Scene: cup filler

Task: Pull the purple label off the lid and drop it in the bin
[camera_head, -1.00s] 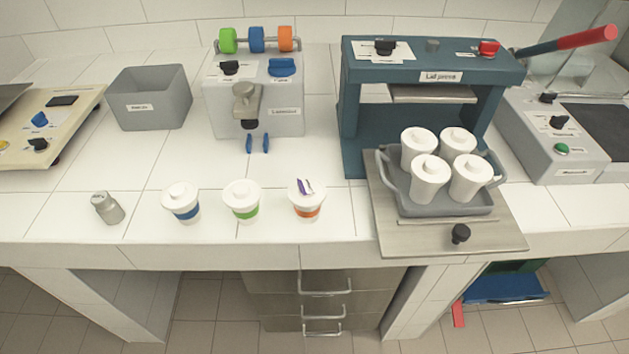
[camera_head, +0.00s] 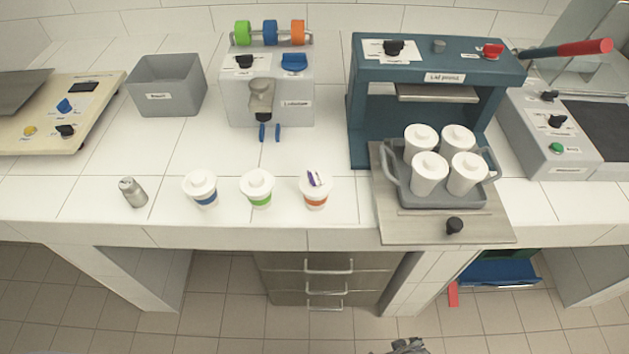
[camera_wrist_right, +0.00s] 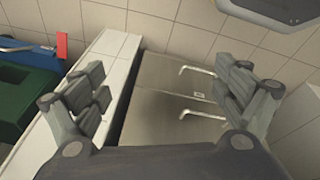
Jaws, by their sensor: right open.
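The purple label (camera_head: 313,178) stands up from the white lid of the cup with the orange band (camera_head: 315,202), the rightmost of three lidded cups near the counter's front edge. The grey open bin (camera_head: 168,86) stands at the back left of the counter, well away from the cup. My right gripper (camera_head: 398,347) just shows at the bottom edge of the head view, below and in front of the counter. In the wrist view my right gripper (camera_wrist_right: 165,95) is open and empty, facing the drawers. My left gripper is out of view.
A labelling machine (camera_head: 268,95) stands behind. The lid press (camera_head: 437,58) and a grey tray (camera_head: 440,200) of white cups are at right.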

